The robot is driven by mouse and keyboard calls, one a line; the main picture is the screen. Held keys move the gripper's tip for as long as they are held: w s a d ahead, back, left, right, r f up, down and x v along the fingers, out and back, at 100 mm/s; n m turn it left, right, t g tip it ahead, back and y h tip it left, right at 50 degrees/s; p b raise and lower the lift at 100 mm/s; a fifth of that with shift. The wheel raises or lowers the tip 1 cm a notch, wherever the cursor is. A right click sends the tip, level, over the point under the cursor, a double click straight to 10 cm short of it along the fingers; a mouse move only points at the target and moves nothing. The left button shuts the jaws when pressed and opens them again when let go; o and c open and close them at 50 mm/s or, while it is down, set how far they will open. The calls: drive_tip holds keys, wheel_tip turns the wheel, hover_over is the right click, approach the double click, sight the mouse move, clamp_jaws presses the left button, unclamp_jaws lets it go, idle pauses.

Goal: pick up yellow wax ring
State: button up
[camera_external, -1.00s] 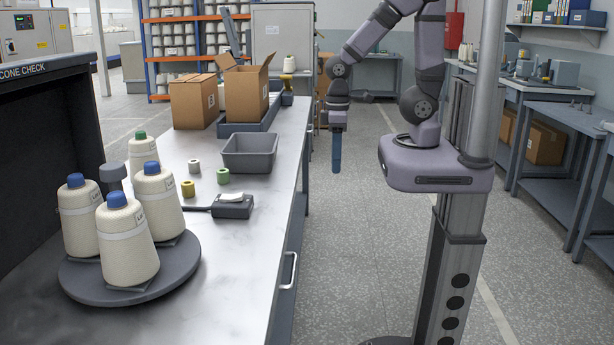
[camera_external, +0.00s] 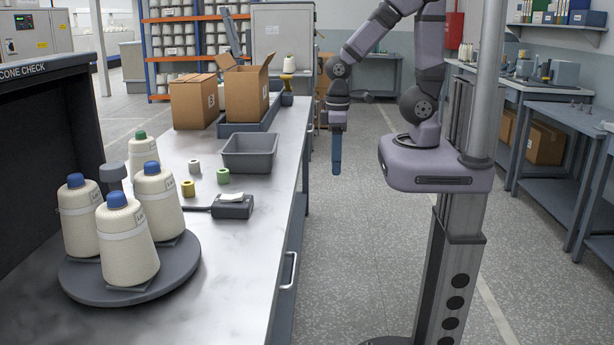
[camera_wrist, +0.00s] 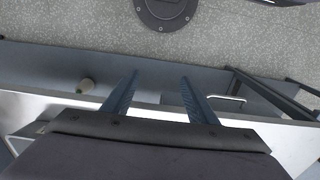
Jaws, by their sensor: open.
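The yellow wax ring (camera_external: 188,189) stands on the metal table, left of a green ring (camera_external: 223,176) and below a white ring (camera_external: 194,166) in the external view. My gripper (camera_external: 336,170) hangs pointing down, beyond the table's right edge and well apart from the ring. In the wrist view my gripper's two blue fingers (camera_wrist: 158,80) are spread apart with nothing between them. The yellow ring cannot be made out in the wrist view.
A round turntable (camera_external: 105,286) holds several cones. Cardboard boxes (camera_external: 194,101) stand at the back. The table's front right is clear.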

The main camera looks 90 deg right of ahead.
sight(193, 183)
drive_tip(key=w+f+t, duration=0.1)
drive_tip(key=w+t, duration=0.1)
drive_tip(key=w, duration=0.4)
drive_tip(key=w+a+f+t, duration=0.1)
drive_tip(key=w+t, duration=0.1)
drive_tip(key=w, duration=0.5)
drive_tip(key=w+a+f+t, duration=0.1)
drive_tip(key=w, duration=0.6)
drive_tip(key=shift+a+f+t+p, duration=0.2)
drive_tip(key=shift+f+t+p, duration=0.1)
drive_tip(key=shift+t+p, duration=0.1)
drive_tip(key=w+t, duration=0.2)
drive_tip(key=w, duration=0.2)
drive_tip(key=w+f+t, duration=0.1)
drive_tip(key=w+t, duration=0.1)
drive_tip(key=w, duration=0.3)
drive_tip(key=w+a+t, duration=0.1)
drive_tip(key=w+t, duration=0.1)
drive_tip(key=w, duration=0.3)
drive_tip(key=shift+w+a+f+t+p, duration=0.1)
drive_tip(key=shift+w+f+t+p, duration=0.1)
drive_tip(key=shift+f+t+p, duration=0.15)
drive_tip(key=shift+w+r+t, duration=0.1)
drive_tip(key=shift+w+t, duration=0.45)
drive_tip(key=shift+p+x, duration=0.4)
drive_tip(key=shift+x, duration=0.65)
drive_tip(key=shift+w, duration=0.1)
